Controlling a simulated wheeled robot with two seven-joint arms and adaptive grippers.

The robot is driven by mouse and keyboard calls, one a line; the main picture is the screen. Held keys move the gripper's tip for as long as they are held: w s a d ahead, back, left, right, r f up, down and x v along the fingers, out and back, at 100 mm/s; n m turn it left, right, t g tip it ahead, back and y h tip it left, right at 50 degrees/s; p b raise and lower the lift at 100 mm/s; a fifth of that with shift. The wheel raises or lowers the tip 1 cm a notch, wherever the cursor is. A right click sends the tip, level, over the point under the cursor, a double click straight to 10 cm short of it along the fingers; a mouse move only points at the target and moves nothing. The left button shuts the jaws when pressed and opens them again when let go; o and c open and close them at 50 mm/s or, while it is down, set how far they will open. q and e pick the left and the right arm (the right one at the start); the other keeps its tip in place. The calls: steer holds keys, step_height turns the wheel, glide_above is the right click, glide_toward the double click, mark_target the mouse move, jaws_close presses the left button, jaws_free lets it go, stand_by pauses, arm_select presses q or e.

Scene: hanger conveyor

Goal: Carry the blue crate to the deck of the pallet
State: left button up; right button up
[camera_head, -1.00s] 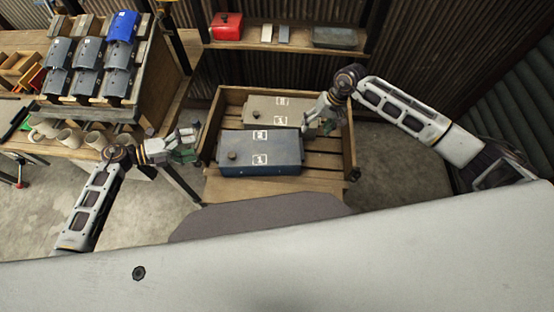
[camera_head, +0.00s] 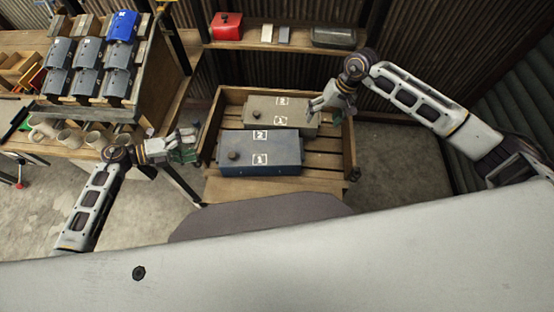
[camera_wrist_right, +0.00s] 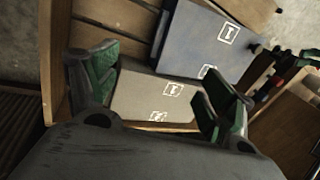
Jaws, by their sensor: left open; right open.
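The blue crate (camera_head: 270,152) is a dark blue box with white labels and a round knob. It sits on the slatted wooden pallet deck (camera_head: 322,160), on the near side of a similar beige box (camera_head: 265,110). It also shows at the top of the right wrist view (camera_wrist_right: 208,38). My left gripper (camera_head: 193,144) is open and empty, just outside the pallet's left wall. My right gripper (camera_head: 322,104) is open near the right end of the beige box. In the right wrist view the beige box (camera_wrist_right: 150,97) lies between and beyond its green-padded fingers (camera_wrist_right: 160,85).
The pallet has raised wooden side walls (camera_head: 347,150). A wooden rack with several grey covers and one blue cover (camera_head: 124,26) stands at the left, with mugs (camera_head: 68,138) below it. A back shelf holds a red box (camera_head: 226,26) and a grey tray (camera_head: 334,37).

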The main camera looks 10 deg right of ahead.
steer(key=v, duration=0.6)
steer(key=shift+r, duration=0.35)
steer(key=shift+d, duration=0.1)
steer(key=shift+c, duration=0.3)
